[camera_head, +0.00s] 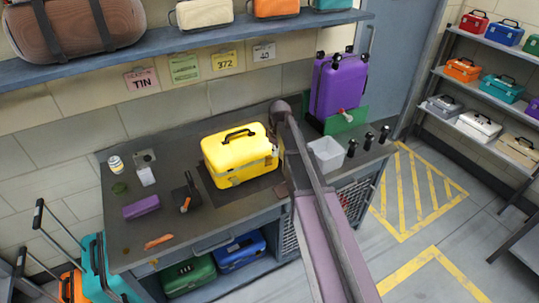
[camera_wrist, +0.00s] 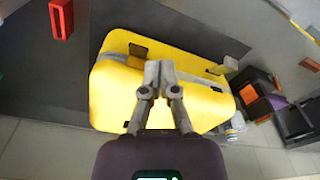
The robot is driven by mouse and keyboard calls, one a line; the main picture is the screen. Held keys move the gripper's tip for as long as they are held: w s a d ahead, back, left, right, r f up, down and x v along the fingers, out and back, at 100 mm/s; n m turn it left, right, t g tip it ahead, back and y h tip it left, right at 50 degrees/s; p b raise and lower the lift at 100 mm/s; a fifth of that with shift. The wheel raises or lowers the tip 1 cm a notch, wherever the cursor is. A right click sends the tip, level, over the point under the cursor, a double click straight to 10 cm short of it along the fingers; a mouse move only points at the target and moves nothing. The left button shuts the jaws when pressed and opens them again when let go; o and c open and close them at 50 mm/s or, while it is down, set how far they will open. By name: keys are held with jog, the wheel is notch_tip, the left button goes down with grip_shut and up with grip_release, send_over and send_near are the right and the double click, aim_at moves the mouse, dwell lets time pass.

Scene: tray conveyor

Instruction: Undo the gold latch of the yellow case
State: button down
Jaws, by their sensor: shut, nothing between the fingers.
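The yellow case (camera_head: 235,160) lies on a dark mat on the workbench, with a black handle on top. In the wrist view the yellow case (camera_wrist: 110,95) fills the middle, with a grey seam along it. A brownish-gold latch plate (camera_wrist: 138,51) stands up from the seam, left of my fingertips. A second similar plate (camera_wrist: 217,70) is near the right end. I cannot tell if either is fastened. My gripper (camera_wrist: 159,68) is shut and empty, its tips over the case close to the seam. Contact is unclear. In the head view my arm hides the gripper.
A purple suitcase (camera_head: 338,88) stands at the bench's back right, near a white bin (camera_head: 326,155). A purple box (camera_head: 141,207) and small items lie on the left. A shelf (camera_head: 190,42) with cases overhangs the back. Striped floor is clear on the right.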

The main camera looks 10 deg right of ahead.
jog(key=r+n, duration=0.1)
jog(key=n, duration=0.1)
send_over(271, 158)
jog(key=shift+s+d, duration=0.15)
jog(key=shift+d, duration=0.2)
jog(key=shift+f, duration=0.2)
jog(key=f+b, duration=0.6)
jog(key=shift+w+a+f, duration=0.2)
jog(key=shift+a+f, duration=0.05)
jog(key=shift+f, duration=0.05)
jog(key=shift+f+b, duration=0.1)
jog(key=shift+b, duration=0.25)
